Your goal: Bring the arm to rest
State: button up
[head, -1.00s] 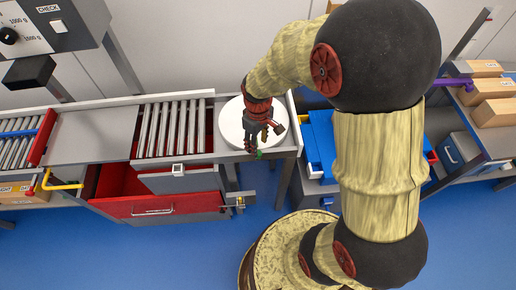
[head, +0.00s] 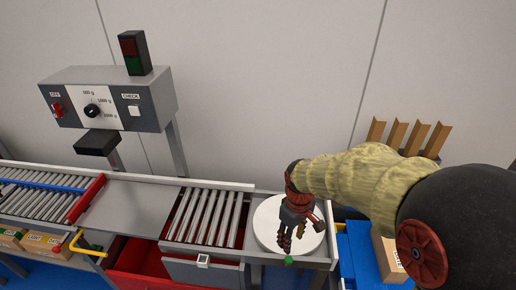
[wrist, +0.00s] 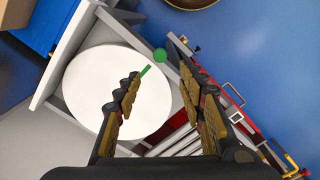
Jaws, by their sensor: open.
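My gripper (head: 292,238) hangs above the white round disc (head: 268,226) at the right end of the conveyor bench in the head view. In the wrist view my gripper (wrist: 160,100) has its two fingers spread apart with nothing between them. The white disc (wrist: 100,90) lies below and to the left there. A green knob (wrist: 159,55) at the bench edge shows between and beyond the fingertips. It also shows in the head view (head: 289,260), just below my gripper.
A roller section (head: 208,218) lies left of the disc, above a red drawer (head: 140,262). A grey control box (head: 105,98) with a dial stands behind the bench. A blue tub (head: 370,255) and a cardboard box (head: 388,252) are at the right, near my arm.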

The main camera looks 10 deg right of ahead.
jog(key=s+r+m+t, duration=0.2)
jog(key=s+r, duration=0.5)
jog(key=r, duration=0.2)
jog(key=s+a+r+m+t, duration=0.1)
jog(key=s+r+m+t, duration=0.2)
jog(key=s+r, duration=0.4)
notch_tip(320, 180, up, 3)
jog(key=shift+a+f+t, duration=0.1)
jog(key=shift+a+t, duration=0.15)
jog(key=shift+t, duration=0.05)
dwell(1.3)
